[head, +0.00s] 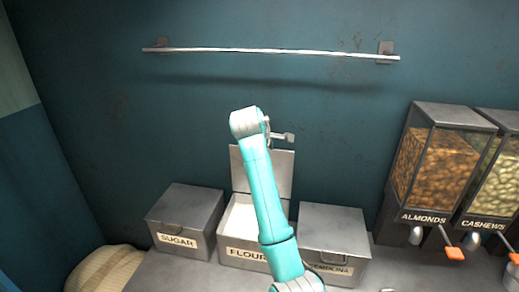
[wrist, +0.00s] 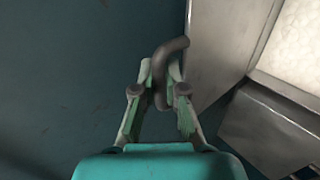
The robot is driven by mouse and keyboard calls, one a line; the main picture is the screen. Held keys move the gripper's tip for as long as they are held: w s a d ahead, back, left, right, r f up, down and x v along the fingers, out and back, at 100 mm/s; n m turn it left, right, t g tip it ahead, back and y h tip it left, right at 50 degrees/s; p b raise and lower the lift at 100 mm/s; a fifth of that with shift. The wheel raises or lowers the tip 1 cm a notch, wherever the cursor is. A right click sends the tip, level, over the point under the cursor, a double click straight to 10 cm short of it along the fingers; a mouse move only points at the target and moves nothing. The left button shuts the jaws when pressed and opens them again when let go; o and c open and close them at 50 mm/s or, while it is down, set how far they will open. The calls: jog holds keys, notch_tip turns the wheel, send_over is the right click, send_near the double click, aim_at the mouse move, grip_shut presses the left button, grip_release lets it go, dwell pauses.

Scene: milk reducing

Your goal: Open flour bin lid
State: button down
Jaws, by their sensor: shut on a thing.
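The flour bin (head: 240,254) stands in the middle of the counter, with white flour (head: 240,216) showing inside. Its grey lid (head: 284,172) stands raised, roughly upright at the back of the bin. In the wrist view the lid (wrist: 222,45) is a grey panel, with the pale flour (wrist: 296,45) to its right. My gripper (wrist: 160,76) is shut on the lid's dark curved handle (wrist: 172,48). In the head view my arm crosses in front of the lid and bin and hides part of both.
The closed sugar bin (head: 178,240) is left of the flour bin, and the closed semolina bin (head: 335,225) is right of it. Almond (head: 424,218) and cashew (head: 484,224) dispensers stand at the right. A rail (head: 270,51) runs along the wall above. A sack (head: 105,268) lies at lower left.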

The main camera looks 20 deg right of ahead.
jog(key=shift+w+d, duration=0.65)
jog(key=shift+w, duration=0.25)
jog(key=c, duration=1.2)
grip_release()
jog(key=v, duration=1.2)
